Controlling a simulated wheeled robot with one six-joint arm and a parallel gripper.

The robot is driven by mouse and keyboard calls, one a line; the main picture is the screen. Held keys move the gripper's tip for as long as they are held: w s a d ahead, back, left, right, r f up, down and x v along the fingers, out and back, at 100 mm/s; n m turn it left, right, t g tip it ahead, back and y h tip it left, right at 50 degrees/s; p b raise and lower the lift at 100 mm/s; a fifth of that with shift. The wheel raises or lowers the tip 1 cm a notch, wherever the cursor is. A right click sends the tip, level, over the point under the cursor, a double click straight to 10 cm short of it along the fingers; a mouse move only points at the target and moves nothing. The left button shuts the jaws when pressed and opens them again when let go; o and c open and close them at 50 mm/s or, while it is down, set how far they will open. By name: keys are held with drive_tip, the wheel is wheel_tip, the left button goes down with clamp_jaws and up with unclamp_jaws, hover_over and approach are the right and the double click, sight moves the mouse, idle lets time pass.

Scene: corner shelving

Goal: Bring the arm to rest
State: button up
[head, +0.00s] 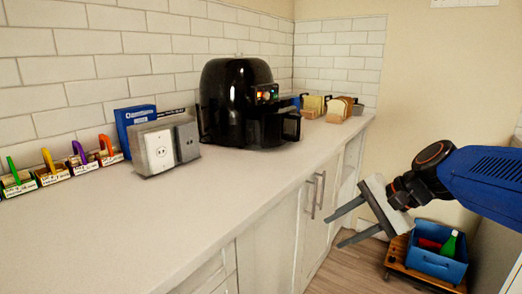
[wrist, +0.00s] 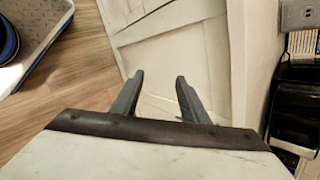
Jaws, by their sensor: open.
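My arm reaches in from the right in the head view. My gripper (head: 345,226) is open and empty, its two grey fingers pointing left toward the cabinet fronts. It hangs in the air beside the counter, below the level of the countertop. In the wrist view, the gripper's fingers (wrist: 159,95) are apart with nothing between them, and a pale cabinet door (wrist: 185,45) is beyond them. Whether the fingertips touch the door cannot be told; a gap shows in the head view.
The white counter (head: 200,215) holds a black air fryer (head: 225,95), a grey box with outlet plates (head: 158,150), a blue box (head: 130,122) and several small bins at left. Door handles (head: 322,190) stick out. A blue crate (head: 437,264) sits on a low wooden platform (head: 395,268) below my arm.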

drive_tip(key=s+d+f+n+h, duration=0.3)
drive_tip(key=s+d+f+n, duration=0.1)
drive_tip(key=s, duration=0.3)
drive_tip(key=s+d+f+n+t+h, duration=0.1)
drive_tip(key=s+d+f+n+h, duration=0.3)
drive_tip(key=s+d+f+n, duration=0.1)
drive_tip(key=shift+s+d+n, duration=0.3)
drive_tip(key=shift+s+n, duration=0.6)
drive_tip(key=shift+n, duration=0.2)
